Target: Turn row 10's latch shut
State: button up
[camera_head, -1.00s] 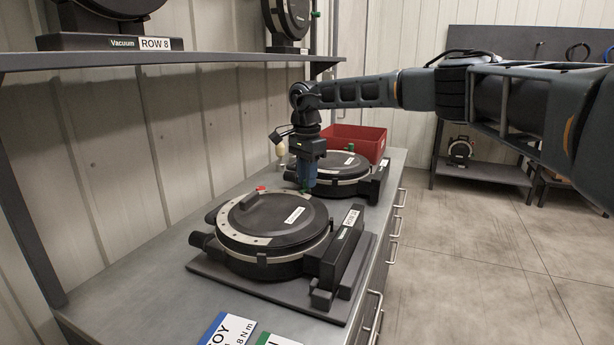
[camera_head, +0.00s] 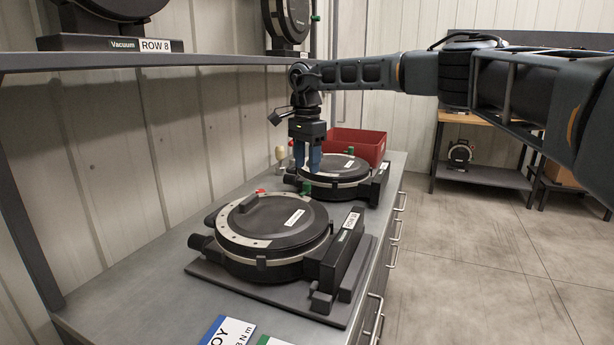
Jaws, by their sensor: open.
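The near round black seed meter (camera_head: 272,235) sits on a dark base plate on the bench. Its side block carries a ROW label (camera_head: 351,220) whose number is too small to read surely. A small red piece (camera_head: 260,191) shows at its back rim and a small green piece (camera_head: 307,187) at its back right. Which piece is row 10's latch, I cannot tell.
A red bin (camera_head: 356,145) stands at the bench's far end. A shelf (camera_head: 170,58) with a ROW 8 meter overhangs the bench's left side. Cards (camera_head: 228,331) lie at the near edge. Open floor lies to the right.

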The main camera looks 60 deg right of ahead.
jog(key=shift+r, duration=1.4)
